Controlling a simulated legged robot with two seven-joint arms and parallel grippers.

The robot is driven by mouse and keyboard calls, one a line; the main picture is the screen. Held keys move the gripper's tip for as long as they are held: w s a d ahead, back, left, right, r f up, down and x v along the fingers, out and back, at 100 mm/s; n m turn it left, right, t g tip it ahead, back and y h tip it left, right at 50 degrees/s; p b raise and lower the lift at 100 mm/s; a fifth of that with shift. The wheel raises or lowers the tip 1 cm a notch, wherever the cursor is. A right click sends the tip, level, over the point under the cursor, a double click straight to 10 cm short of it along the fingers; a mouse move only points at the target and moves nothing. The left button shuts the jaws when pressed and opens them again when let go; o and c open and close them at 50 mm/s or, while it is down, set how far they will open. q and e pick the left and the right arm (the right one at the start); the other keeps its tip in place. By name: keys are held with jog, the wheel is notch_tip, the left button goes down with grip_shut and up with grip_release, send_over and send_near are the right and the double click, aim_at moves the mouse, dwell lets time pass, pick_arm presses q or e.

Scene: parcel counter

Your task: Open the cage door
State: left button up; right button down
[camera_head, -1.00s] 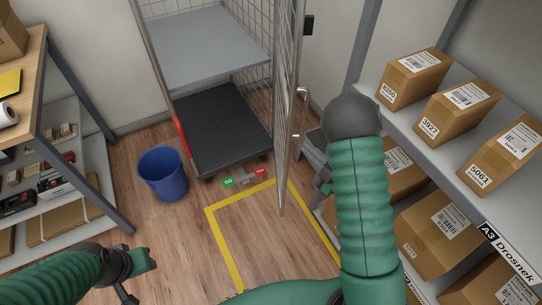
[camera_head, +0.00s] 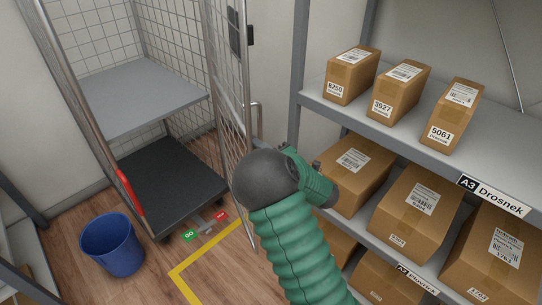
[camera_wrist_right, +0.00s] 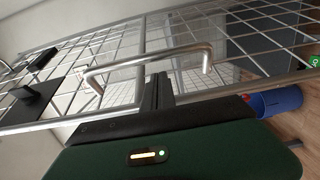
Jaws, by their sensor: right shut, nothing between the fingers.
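The wire-mesh cage door (camera_head: 228,90) stands swung out at the right front corner of the cage, seen at a steep angle, with the cage front uncovered. Its metal bar handle (camera_head: 259,112) is on its right side. In the right wrist view the handle (camera_wrist_right: 130,62) crosses in front of the mesh. My right gripper (camera_wrist_right: 157,88) is shut and empty, its black fingers close to the handle; I cannot tell whether they touch it. In the head view my right forearm and wrist hide its fingers. My left gripper is out of view.
The cage holds a grey shelf (camera_head: 150,100) and a dark base (camera_head: 172,185). A blue bin (camera_head: 112,245) stands front left of it. Yellow tape (camera_head: 205,265) marks the floor. A rack (camera_head: 400,125) with several parcels stands close on the right of my arm.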

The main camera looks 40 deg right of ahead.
jog(key=d, duration=0.4)
jog(key=d+b, duration=0.1)
jog(key=d, duration=0.4)
jog(key=d+b, duration=0.1)
jog(key=d, duration=0.4)
jog(key=shift+s+f, duration=0.15)
jog(key=shift+s, duration=0.1)
